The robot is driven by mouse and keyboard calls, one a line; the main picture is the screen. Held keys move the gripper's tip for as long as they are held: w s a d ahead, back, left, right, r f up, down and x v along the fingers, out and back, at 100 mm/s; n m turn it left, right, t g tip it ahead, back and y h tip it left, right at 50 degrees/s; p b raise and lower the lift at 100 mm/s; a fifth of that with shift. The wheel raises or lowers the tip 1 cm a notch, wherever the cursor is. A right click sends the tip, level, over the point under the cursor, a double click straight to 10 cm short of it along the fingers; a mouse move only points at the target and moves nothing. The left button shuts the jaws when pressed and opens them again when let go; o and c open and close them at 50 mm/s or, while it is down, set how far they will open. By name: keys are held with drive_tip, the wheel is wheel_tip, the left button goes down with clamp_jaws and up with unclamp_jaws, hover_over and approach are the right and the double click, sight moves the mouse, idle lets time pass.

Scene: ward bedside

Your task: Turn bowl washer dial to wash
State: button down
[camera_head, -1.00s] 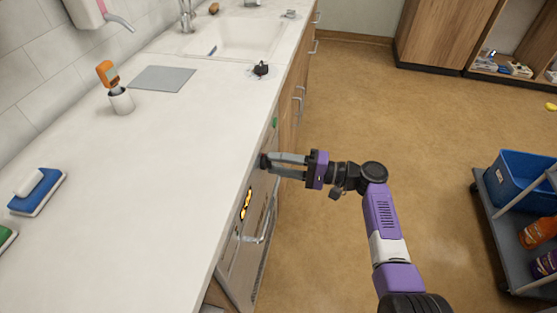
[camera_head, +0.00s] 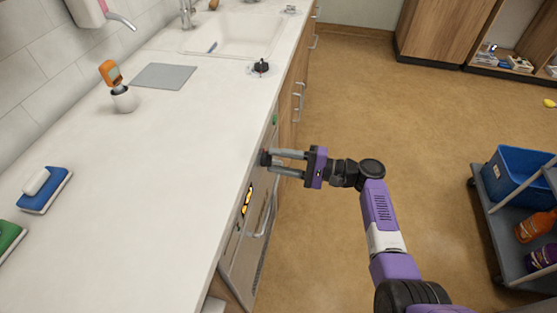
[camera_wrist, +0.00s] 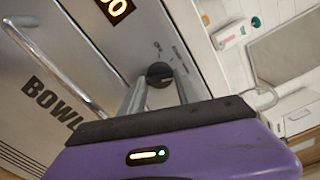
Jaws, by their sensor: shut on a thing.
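The bowl washer (camera_head: 238,262) is built in under the counter, its grey front also filling the left of the wrist view (camera_wrist: 95,50) with part of the lettering "BOWL". Its black round dial (camera_head: 264,158) sits high on the front; in the wrist view the dial (camera_wrist: 159,72) lies between my fingertips. My purple gripper (camera_head: 275,162) reaches it from the right and is shut on it, one finger on each side. Small marks surround the dial, too small to read, and I cannot tell which one it points to.
A lit orange display (camera_head: 247,201) and a bar handle (camera_head: 262,222) are on the washer front near the dial. The white counter (camera_head: 150,190) edge runs just left of my gripper. A cart with a blue bin (camera_head: 520,178) stands at right; the floor between is clear.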

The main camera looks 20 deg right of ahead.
drive_tip(key=c, duration=0.9)
unclamp_jaws()
drive_tip(key=shift+b+v, duration=0.3)
drive_tip(key=shift+v, duration=3.6)
